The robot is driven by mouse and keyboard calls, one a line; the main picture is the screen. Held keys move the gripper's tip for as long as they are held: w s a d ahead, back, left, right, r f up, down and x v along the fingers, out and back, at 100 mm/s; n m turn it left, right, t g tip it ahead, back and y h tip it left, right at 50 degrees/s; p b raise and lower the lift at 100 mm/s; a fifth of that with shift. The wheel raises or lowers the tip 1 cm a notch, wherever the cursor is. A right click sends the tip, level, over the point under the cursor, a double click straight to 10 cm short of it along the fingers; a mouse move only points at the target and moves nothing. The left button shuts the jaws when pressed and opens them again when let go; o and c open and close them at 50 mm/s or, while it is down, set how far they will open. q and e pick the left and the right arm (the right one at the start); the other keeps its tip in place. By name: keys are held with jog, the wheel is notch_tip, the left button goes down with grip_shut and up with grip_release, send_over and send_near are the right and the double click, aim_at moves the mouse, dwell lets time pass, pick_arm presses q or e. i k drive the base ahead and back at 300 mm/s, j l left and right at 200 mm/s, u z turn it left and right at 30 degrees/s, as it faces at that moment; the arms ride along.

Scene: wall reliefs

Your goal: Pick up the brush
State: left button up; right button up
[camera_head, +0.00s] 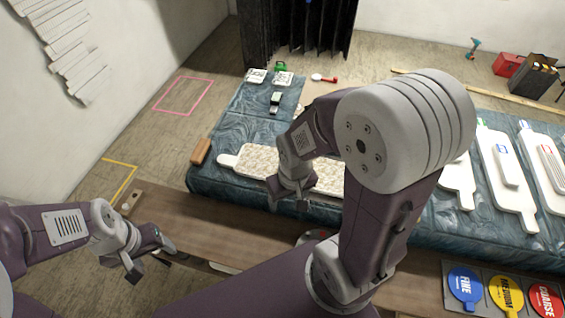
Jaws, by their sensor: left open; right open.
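I cannot tell for certain which thing is the brush. A brown wooden block (201,151) lies at the left edge of the blue-covered table, and a small red-and-white handled item (325,78) lies at the back. My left gripper (152,261) is open and empty over the left end of the wooden bench. My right gripper (289,199) is open above the front of the blue cloth, in front of a white paddle board with a speckled face (252,160). My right arm hides part of that board and the table behind it.
The blue-covered table (225,127) holds white boards (507,180) on the right. A brown bench (185,222) runs along the front. Blue, yellow and red labelled paddles (465,285) lie front right. A red box (508,64) stands back right. The floor at left is clear.

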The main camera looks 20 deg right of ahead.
aim_at(199, 158)
jog(key=i+j+u, duration=0.15)
jog(key=i+j, duration=0.15)
jog(key=i, duration=0.15)
jog(key=i+j+u, duration=0.15)
jog(key=i, duration=0.35)
jog(key=j, duration=0.1)
